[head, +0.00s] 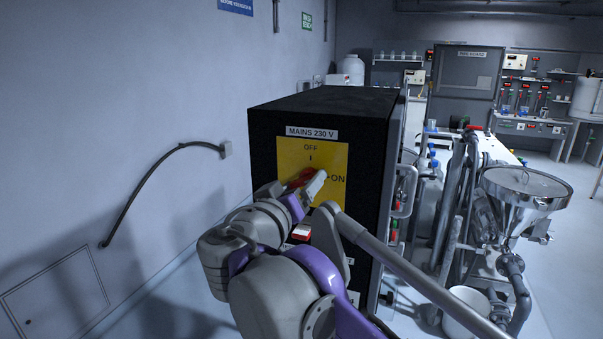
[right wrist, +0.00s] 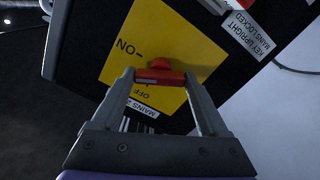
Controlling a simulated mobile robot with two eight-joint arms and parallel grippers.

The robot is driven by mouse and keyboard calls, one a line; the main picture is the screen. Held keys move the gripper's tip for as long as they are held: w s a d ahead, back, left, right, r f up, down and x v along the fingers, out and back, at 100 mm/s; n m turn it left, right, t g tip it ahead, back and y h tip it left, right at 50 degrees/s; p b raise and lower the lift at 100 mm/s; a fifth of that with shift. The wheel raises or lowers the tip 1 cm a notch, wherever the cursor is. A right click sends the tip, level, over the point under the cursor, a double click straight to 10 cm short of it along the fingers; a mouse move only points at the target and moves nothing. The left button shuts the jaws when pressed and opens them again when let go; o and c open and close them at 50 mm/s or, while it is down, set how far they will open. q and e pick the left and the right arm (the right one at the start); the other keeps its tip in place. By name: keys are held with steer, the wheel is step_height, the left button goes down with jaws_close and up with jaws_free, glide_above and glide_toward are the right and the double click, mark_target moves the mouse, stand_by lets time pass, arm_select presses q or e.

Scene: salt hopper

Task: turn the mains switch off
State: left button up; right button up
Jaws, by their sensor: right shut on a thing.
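The mains switch is a red handle (head: 303,177) on a yellow plate (head: 325,160) marked OFF at the top and ON at the right. The plate is on the front of a black cabinet under a "MAINS 230 V" label (head: 311,132). My right gripper (head: 308,184) is at the plate and hides much of the handle. In the right wrist view the red handle (right wrist: 160,76) lies between the fingertips of my right gripper (right wrist: 160,78), which is shut on it. I cannot tell which mark the handle points to. My left gripper is not in view.
The black cabinet (head: 265,150) stands near the left wall, with a cable (head: 150,182) on that wall. A steel hopper (head: 522,190) and pipes stand to the right. A "KEY UPRIGHT MAINS LOCKED" label (right wrist: 248,35) is beside the plate in the right wrist view.

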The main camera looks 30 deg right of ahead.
steer(key=n+p, duration=0.2)
steer(key=n, duration=0.1)
steer(key=shift+r+n, duration=0.2)
steer(key=shift+n, duration=0.1)
steer(key=n+p, duration=0.1)
steer(key=n, duration=0.1)
steer(key=shift+n, duration=0.4)
steer(key=n+p, duration=0.1)
steer(key=n, duration=0.1)
steer(key=shift+n, duration=0.3)
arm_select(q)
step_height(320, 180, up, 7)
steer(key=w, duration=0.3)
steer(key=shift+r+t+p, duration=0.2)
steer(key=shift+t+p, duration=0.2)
arm_select(e)
steer(key=shift+f+n, duration=0.15)
steer(key=shift+n, duration=1.55)
steer(key=o, duration=1.2)
steer(key=shift+o, duration=0.2)
